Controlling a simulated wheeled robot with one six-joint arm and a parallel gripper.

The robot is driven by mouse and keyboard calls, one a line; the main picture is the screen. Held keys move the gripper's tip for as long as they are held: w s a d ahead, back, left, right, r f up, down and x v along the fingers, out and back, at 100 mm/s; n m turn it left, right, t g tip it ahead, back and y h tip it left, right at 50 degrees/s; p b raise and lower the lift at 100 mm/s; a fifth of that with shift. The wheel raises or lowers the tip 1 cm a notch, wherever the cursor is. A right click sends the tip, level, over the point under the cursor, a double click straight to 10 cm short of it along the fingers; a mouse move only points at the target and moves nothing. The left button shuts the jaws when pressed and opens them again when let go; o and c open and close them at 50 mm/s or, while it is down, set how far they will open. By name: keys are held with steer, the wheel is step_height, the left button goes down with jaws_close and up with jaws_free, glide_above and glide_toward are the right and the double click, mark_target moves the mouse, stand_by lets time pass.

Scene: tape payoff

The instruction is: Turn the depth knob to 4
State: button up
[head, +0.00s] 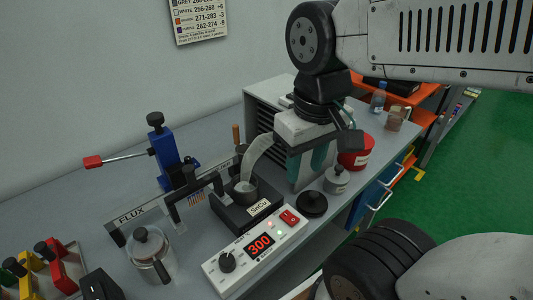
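No knob carries a label I can read as depth. A black knob (155,119) tops a blue lever stand (170,150) at left centre. Another black knob (227,262) with a pale pointer mark is on the white control box (215,277), beside a red display reading 300. My gripper (318,165) hangs right of centre, in front of the grey slatted cabinet, to the right of and apart from both knobs. Its fingers are partly hidden, with teal surfaces between the dark parts. I cannot tell how far apart they are.
A solder pot labelled SnCu (232,217) stands behind the control box. A flux rail (150,208), a metal lidded jar (150,252) and a red-handled lever (93,162) are to the left. A red tin (356,158) and grey canister (336,181) stand near my gripper.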

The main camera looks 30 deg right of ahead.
steer(key=m+y, duration=0.5)
steer(key=m, duration=1.3)
glide_toward(188, 157)
steer(key=shift+x, duration=4.2)
jaws_close()
